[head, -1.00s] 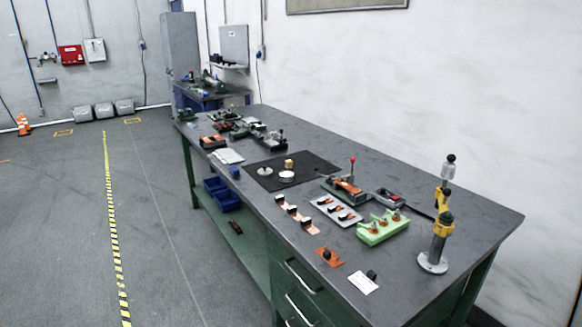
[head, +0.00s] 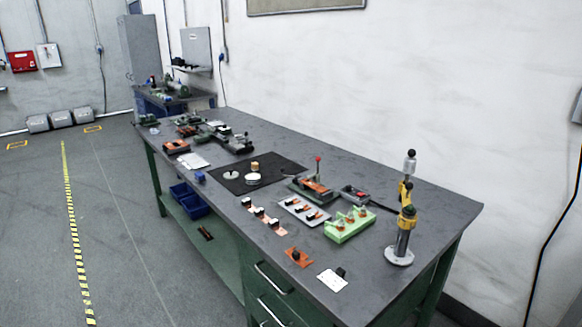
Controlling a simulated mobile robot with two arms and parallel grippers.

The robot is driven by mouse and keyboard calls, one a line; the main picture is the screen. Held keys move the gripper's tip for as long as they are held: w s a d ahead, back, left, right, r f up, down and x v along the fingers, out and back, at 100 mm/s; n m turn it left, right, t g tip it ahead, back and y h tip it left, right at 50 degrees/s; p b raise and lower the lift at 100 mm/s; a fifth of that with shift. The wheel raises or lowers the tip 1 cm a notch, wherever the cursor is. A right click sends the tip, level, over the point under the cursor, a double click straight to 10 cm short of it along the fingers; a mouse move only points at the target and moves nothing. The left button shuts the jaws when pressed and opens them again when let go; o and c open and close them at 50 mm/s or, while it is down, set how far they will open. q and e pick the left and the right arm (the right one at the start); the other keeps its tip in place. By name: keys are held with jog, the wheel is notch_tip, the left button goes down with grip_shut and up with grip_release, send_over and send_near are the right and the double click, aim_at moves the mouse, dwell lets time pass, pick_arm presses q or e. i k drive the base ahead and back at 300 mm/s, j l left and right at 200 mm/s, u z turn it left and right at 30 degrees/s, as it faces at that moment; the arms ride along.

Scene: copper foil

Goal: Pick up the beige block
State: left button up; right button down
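A small beige block (head: 255,166) stands on the black mat (head: 285,170) on the long workbench. A round white disc (head: 253,179) lies just in front of it, and a second pale disc (head: 231,175) lies to its left on the same mat. Neither of my grippers shows in the head view.
The grey-topped workbench (head: 400,270) carries a lever press (head: 314,186), a green fixture (head: 349,225), a grey tray of parts (head: 304,212) and a yellow-and-grey stand (head: 401,235). The floor (head: 110,240) left of the bench is clear.

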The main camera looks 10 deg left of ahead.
aim_at(255, 166)
jog(key=i+j+z, duration=0.15)
jog(key=j+z, duration=0.15)
jog(key=i+j+z, duration=0.1)
jog(key=j+z, duration=0.2)
jog(key=i+j+z, duration=0.1)
jog(key=j+z, duration=0.2)
